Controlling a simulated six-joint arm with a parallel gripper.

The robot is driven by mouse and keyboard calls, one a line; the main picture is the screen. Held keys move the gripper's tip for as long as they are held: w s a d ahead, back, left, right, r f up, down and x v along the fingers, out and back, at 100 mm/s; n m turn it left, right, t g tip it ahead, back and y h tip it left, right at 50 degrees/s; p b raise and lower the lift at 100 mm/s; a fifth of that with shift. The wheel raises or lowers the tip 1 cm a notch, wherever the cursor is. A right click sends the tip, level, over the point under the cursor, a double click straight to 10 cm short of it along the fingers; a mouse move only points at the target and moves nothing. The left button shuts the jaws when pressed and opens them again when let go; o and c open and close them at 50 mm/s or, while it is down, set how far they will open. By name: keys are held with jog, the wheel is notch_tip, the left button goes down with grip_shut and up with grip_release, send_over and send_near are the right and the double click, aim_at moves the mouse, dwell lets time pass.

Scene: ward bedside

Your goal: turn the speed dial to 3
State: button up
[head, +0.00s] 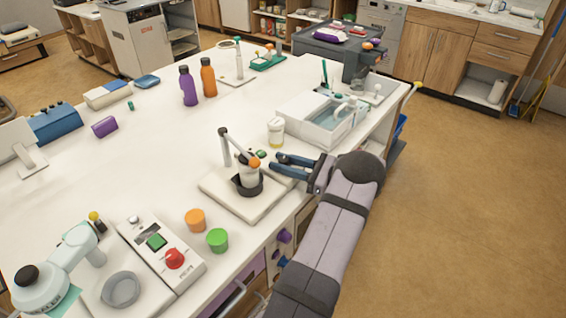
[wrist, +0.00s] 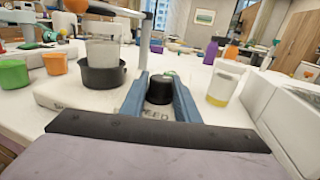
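The speed dial is a black round knob (wrist: 160,89) on the white base of a stirrer (head: 215,191), with lettering ending in "EED" in front of it. In the wrist view the two blue fingers of my gripper (wrist: 160,82) stand on either side of the knob. In the head view my gripper (head: 275,163) reaches in from the right, its fingers apart over the base's right part. I cannot tell whether the fingers touch the knob. The knob's pointer and scale numbers are not readable.
A beaker (wrist: 103,50) sits in a black ring on the base, left of my gripper, under a post and arm. A yellow-bottomed jar (head: 276,131) stands behind. A white sink tray (head: 292,112) is to the right. Orange (head: 195,220) and green (head: 217,240) cups stand at front.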

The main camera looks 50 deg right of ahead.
jog(key=c, duration=0.5)
jog(key=shift+r+h, duration=0.1)
jog(key=shift+h, duration=0.2)
jog(key=shift+m+t+h+p, duration=0.3)
jog(key=shift+m+h+p, duration=0.6)
jog(key=shift+h, duration=0.2)
jog(key=shift+m+h+p, duration=0.3)
jog(key=shift+m+h, duration=1.6)
jog(key=shift+h, duration=1)
jog(key=shift+d+h, duration=0.1)
jog(key=shift+h, duration=0.2)
jog(key=o, duration=1)
jog(key=shift+o, duration=0.2)
